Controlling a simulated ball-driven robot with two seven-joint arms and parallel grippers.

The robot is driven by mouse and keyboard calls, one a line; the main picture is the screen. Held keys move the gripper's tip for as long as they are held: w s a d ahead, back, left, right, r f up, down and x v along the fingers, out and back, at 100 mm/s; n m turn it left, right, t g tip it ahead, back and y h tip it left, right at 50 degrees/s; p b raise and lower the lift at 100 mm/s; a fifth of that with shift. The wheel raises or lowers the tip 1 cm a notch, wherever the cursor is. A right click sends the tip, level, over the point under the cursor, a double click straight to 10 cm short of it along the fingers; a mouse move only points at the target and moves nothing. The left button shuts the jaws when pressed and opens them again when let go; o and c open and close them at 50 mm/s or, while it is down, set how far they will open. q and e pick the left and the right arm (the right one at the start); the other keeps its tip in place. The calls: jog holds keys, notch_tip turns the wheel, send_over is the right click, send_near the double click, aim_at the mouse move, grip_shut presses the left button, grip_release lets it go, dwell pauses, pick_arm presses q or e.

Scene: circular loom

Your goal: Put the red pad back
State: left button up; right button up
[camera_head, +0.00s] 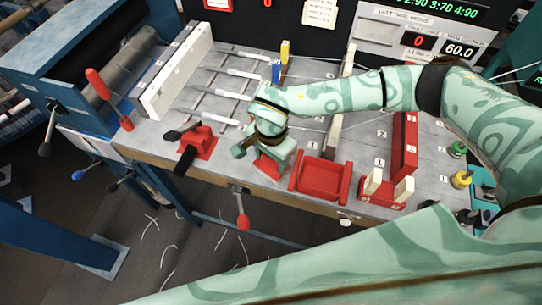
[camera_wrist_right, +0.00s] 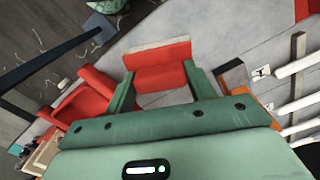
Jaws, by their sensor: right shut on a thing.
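My right gripper (camera_head: 266,157) is shut on the red pad (camera_head: 271,167), close to the front edge of the grey bench. In the right wrist view the pad (camera_wrist_right: 160,70) sits between the two green fingers of the gripper (camera_wrist_right: 160,82) and has a pale strip along its far edge. Whether the pad touches the bench is hard to tell. A red open-topped holder (camera_head: 320,180) stands just right of the gripper, and it also shows in the wrist view (camera_wrist_right: 80,105). My left gripper is out of view.
A red block with a black handle (camera_head: 198,145) stands left of the gripper. A red stand with two pale pegs (camera_head: 384,190) and a tall red block (camera_head: 405,145) are on the right. White rods (camera_head: 245,74) lie behind. A red-handled lever (camera_head: 242,215) hangs below the front edge.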

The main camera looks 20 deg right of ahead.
jog(key=o, duration=0.9)
jog(key=shift+f, duration=0.15)
notch_tip(320, 180, up, 12)
jog(key=shift+r, duration=0.2)
